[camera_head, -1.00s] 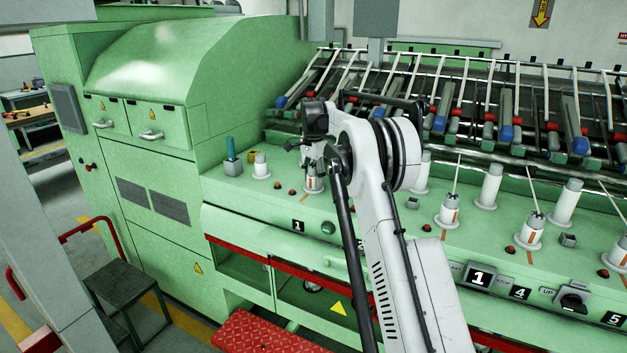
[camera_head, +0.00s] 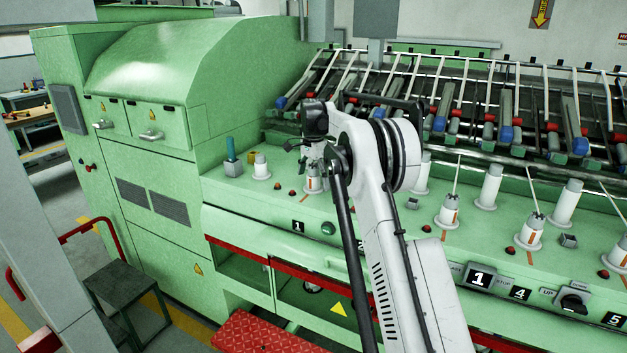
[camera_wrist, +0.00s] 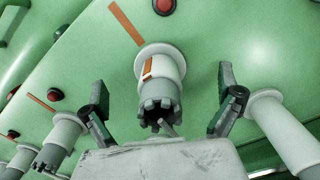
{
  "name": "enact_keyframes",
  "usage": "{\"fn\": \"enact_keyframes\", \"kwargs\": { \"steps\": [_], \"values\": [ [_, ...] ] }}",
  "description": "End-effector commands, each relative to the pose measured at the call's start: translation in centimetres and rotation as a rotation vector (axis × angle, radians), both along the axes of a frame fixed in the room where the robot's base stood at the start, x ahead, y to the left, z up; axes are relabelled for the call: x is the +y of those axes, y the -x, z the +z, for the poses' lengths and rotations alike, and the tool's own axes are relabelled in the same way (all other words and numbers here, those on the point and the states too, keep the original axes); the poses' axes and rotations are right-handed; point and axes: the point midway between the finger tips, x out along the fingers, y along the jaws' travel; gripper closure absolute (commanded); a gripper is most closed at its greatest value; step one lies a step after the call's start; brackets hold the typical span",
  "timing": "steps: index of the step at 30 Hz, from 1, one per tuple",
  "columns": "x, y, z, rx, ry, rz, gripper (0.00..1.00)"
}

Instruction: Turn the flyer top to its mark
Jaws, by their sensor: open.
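The flyer top (camera_wrist: 160,97) is a pale upright cylinder with a dark notched crown, at the middle of the wrist view. An orange stripe (camera_wrist: 148,68) runs down its side. An orange mark (camera_wrist: 126,24) lies on the green deck beside its base flange; I cannot tell whether the two line up. My gripper (camera_wrist: 162,88) is open, with one dark finger on each side of the flyer top and visible gaps between. In the head view my gripper (camera_head: 308,155) is above the flyer top (camera_head: 314,184), which it partly hides.
Neighbouring flyers stand close at the left (camera_wrist: 58,140) and right (camera_wrist: 285,125) in the wrist view. A red button (camera_wrist: 164,6) sits on the deck beyond. In the head view a row of bobbins and flyers continues right, below slanted rods (camera_head: 460,90).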

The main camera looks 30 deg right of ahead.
Motion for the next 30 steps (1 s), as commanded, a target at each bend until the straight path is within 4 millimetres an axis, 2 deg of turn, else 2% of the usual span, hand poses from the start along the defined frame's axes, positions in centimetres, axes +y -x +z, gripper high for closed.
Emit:
{"fn": "enact_keyframes", "kwargs": {
  "steps": [7, 15, 23, 30],
  "values": [
    [0.00, 0.00, -0.02, 0.000, 0.000, 0.052, 0.00],
    [0.00, 0.00, -0.02, 0.000, 0.000, 0.343, 0.00],
    [0.00, 0.00, 0.00, 0.000, 0.000, 0.464, 0.00],
    [0.00, 0.00, -0.01, 0.000, 0.000, 0.711, 0.00]
  ]
}}
